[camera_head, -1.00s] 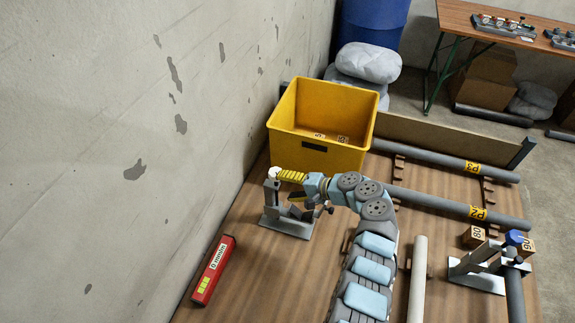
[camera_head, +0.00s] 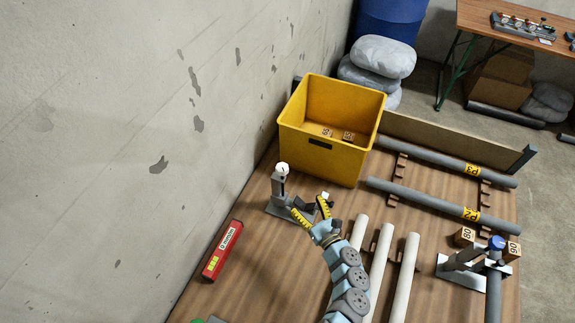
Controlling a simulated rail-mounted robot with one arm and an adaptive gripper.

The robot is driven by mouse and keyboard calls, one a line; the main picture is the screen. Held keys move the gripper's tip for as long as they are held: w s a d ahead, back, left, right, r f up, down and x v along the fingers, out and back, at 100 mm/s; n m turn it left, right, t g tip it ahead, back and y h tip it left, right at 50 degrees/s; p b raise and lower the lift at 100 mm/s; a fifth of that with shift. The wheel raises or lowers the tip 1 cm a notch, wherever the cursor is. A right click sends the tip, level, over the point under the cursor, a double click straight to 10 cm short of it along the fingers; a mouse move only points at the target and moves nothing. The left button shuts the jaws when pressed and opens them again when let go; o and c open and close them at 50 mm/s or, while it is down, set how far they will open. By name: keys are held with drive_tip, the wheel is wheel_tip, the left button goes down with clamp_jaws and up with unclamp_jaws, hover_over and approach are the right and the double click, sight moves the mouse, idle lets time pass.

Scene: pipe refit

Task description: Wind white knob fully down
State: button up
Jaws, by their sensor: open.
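The white knob (camera_head: 282,168) sits on top of an upright grey post of the left clamp stand (camera_head: 279,205), near the wall. My gripper (camera_head: 308,207) is open, with its two yellow-and-black fingers spread apart. It is in front and to the right of the stand, lower in the picture than the knob and apart from it. One finger overlaps the stand's base in the picture; I cannot tell whether it touches. No pipe shows in this stand. How far down the knob's screw sits is too small to tell.
A yellow bin (camera_head: 330,165) with small blocks stands behind the stand. A red box (camera_head: 222,251) lies at left by the wall. White pipes (camera_head: 405,275) lie right of my arm. A blue-knobbed clamp (camera_head: 465,265) stands at right. Grey pipes (camera_head: 425,198) lie behind.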

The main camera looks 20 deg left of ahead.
sight(287, 173)
drive_tip(key=b+x, duration=0.7)
drive_tip(key=x, duration=1)
drive_tip(key=shift+w+a+f, duration=0.1)
drive_tip(key=shift+a, duration=0.05)
drive_tip(key=c, duration=1.2)
drive_tip(key=shift+w+n+g+y+b, duration=0.1)
drive_tip(key=shift+n+g+y+b, duration=0.3)
drive_tip(key=shift+b, duration=0.3)
drive_tip(key=shift+f+g+y+b, duration=0.1)
drive_tip(key=shift+g+y+b, duration=0.25)
drive_tip(key=shift+b, duration=0.25)
drive_tip(key=shift+n+g+b, duration=0.35)
drive_tip(key=shift+n, duration=0.05)
drive_tip(key=n+g+y+b, duration=0.1)
drive_tip(key=n+g+b, duration=0.1)
drive_tip(key=b, duration=0.3)
drive_tip(key=shift+f+g+y+b, duration=0.15)
drive_tip(key=shift+g+y+b, duration=0.2)
drive_tip(key=shift+g, duration=0.05)
